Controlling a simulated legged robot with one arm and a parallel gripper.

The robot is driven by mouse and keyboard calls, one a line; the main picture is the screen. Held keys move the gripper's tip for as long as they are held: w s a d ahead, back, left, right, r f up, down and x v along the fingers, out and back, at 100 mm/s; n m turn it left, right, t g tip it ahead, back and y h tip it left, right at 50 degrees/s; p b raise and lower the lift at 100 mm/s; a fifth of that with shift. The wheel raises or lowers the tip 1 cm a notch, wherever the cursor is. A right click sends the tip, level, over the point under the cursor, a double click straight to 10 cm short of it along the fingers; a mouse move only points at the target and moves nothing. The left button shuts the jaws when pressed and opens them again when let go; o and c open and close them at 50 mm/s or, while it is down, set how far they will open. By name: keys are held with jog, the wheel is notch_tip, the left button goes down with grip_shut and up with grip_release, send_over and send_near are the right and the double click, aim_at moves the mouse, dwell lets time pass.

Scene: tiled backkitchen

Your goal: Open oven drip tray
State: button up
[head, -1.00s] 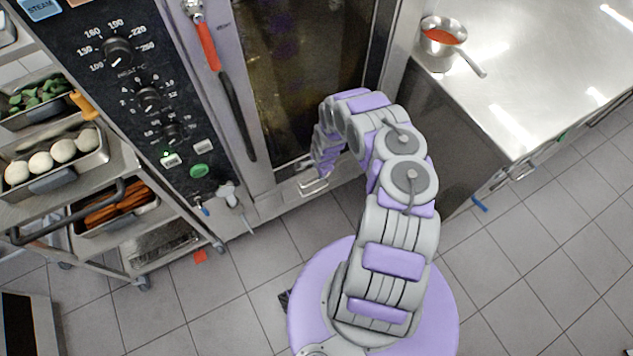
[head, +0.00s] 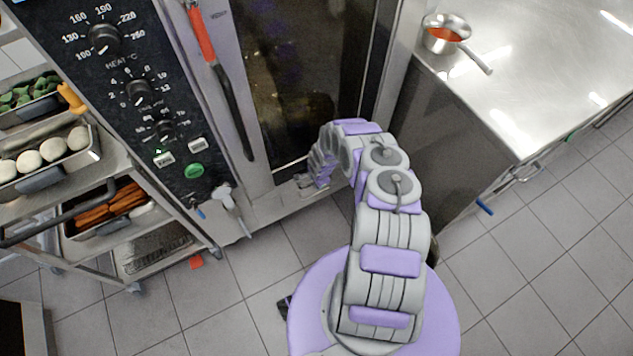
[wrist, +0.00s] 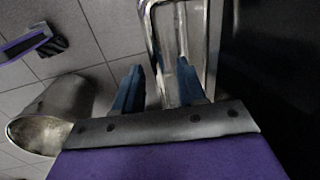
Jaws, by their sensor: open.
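The oven drip tray sits low under the oven door. In the wrist view a shiny metal loop (wrist: 152,35), apparently its handle, runs up between my fingers. In the head view only a small metal part (head: 303,180) shows beside my wrist; the rest is hidden behind my arm. My gripper (wrist: 159,68) is open, with two blue fingers. The loop's left bar passes between them, and the right finger overlaps the inside of the loop. I cannot tell whether either finger touches the metal.
The oven door (head: 300,80) is shut, with a long red and black handle (head: 220,80). A trolley with food trays (head: 115,205) stands left. A steel counter (head: 540,70) with a saucepan (head: 445,35) stands right. A metal cylinder (wrist: 50,110) shows lower left in the wrist view.

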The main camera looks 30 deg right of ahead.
jog(key=shift+c, duration=0.5)
grip_shut()
